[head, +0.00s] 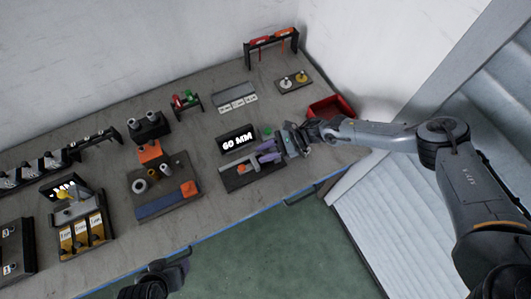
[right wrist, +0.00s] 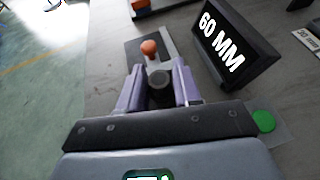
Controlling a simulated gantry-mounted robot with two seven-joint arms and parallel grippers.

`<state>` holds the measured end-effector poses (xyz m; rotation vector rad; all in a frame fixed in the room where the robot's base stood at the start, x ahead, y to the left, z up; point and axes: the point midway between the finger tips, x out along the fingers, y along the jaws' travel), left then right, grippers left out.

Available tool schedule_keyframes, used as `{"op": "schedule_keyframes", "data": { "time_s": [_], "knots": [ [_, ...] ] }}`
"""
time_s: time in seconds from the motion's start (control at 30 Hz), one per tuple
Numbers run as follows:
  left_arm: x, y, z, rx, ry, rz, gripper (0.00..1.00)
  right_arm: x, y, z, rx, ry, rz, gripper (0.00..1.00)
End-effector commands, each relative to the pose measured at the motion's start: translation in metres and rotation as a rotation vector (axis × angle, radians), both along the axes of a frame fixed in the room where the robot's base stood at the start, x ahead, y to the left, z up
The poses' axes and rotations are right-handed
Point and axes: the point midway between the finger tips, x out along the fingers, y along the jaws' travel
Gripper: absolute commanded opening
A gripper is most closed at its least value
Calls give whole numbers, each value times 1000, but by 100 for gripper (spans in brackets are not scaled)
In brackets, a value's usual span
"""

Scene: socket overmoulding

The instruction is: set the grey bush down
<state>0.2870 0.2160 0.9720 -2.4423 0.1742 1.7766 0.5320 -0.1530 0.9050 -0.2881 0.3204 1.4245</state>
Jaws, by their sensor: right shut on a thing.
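My right gripper (head: 266,153) has purple fingers and sits over the dark plate of a gauge (head: 238,183) beside the 60 MM display (head: 237,140). In the right wrist view the gripper (right wrist: 160,92) is shut on the grey bush (right wrist: 159,87), a dark round piece between the fingertips. The gauge's orange knob (right wrist: 149,47) is just beyond the bush. I cannot tell whether the bush touches the plate. In the head view the fingers largely hide the bush. My left gripper (head: 172,272) is at the bottom, away from the bench; its jaws are unclear.
A green button (head: 268,131) is beside the right gripper. A red bin (head: 330,108) stands to its right. Bare bench lies between these.

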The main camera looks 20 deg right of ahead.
Motion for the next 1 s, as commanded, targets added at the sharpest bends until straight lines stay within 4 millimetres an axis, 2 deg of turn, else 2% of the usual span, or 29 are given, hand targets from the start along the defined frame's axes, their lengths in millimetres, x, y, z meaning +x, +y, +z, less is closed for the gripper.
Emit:
{"op": "schedule_keyframes", "data": {
  "time_s": [0.1,0.5,0.53,0.67,0.7,1.0],
  "knots": [
    [0,0,-1,0,0,0,68,0,1,-10,2,-1,1,0],
    [0,2,-4,9,0,-6,68,0,0,-15,2,-2,1,0],
    [0,2,-4,11,-1,-7,68,0,0,-14,1,-2,1,36],
    [0,3,-3,14,0,-9,68,0,0,-14,1,-1,0,56],
    [0,3,-3,15,0,-9,68,0,0,-14,1,-1,0,59],
    [0,3,-1,12,-1,-8,68,0,0,-12,1,-1,0,59]
  ]
}}
